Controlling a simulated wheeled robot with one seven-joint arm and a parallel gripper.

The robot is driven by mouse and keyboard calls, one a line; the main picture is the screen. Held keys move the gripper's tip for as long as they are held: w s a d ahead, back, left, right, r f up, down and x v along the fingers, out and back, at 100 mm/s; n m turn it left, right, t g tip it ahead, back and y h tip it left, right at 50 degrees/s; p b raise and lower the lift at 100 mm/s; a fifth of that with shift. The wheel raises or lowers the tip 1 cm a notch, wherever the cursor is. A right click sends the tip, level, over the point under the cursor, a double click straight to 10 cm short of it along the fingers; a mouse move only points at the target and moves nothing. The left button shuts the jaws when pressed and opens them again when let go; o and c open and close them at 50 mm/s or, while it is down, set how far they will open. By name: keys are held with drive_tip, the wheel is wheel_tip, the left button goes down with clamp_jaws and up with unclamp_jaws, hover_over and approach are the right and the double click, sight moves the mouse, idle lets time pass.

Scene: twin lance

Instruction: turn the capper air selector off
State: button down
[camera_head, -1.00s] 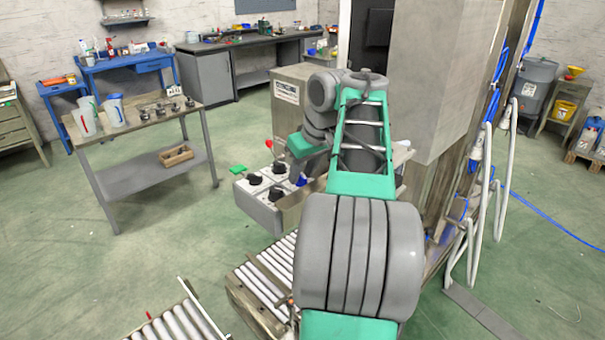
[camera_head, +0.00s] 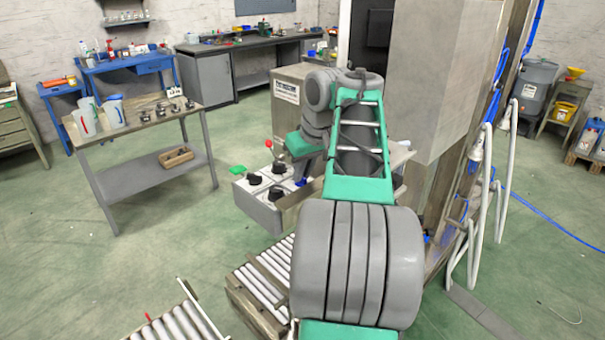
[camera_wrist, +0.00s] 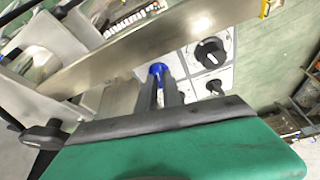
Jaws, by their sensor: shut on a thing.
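A light control panel (camera_head: 241,190) carries several black knobs (camera_head: 254,180) and a blue knob, which is mostly hidden behind my arm in the head view. In the wrist view the blue knob (camera_wrist: 157,69) sits between the tips of my gripper (camera_wrist: 160,80), whose two dark fingers are shut on it. Which way the blue knob points is hidden by the fingers. A black knob (camera_wrist: 210,52) on a white plate is to its right, with no finger on it. I cannot read any label that names the air selector.
A long metal rail (camera_wrist: 135,50) crosses close to the fingers in the wrist view. A red-tipped lever (camera_head: 269,144) and a green piece (camera_head: 238,169) are at the panel. A roller conveyor (camera_head: 262,280) lies in front. A machine column (camera_head: 430,80) stands to the right.

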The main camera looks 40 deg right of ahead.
drive_tip(key=m+b, duration=0.1)
drive_tip(key=m+h+b, duration=0.1)
drive_tip(key=shift+w+a+f+b, duration=0.1)
drive_tip(key=shift+a+f+b, duration=0.05)
drive_tip(key=shift+f+b, duration=0.25)
drive_tip(key=shift+r+m+b, duration=0.1)
drive_tip(key=shift+m+b, duration=0.25)
drive_tip(key=shift+m, duration=0.25)
drive_tip(key=shift+r+g, duration=0.3)
drive_tip(key=c, duration=1.5)
unclamp_jaws()
drive_tip(key=shift+r, duration=0.1)
drive_tip(key=p+v, duration=0.3)
drive_tip(key=v, duration=0.4)
drive_tip(key=shift+s+a+r, duration=0.15)
drive_tip(key=shift+s+r, duration=0.1)
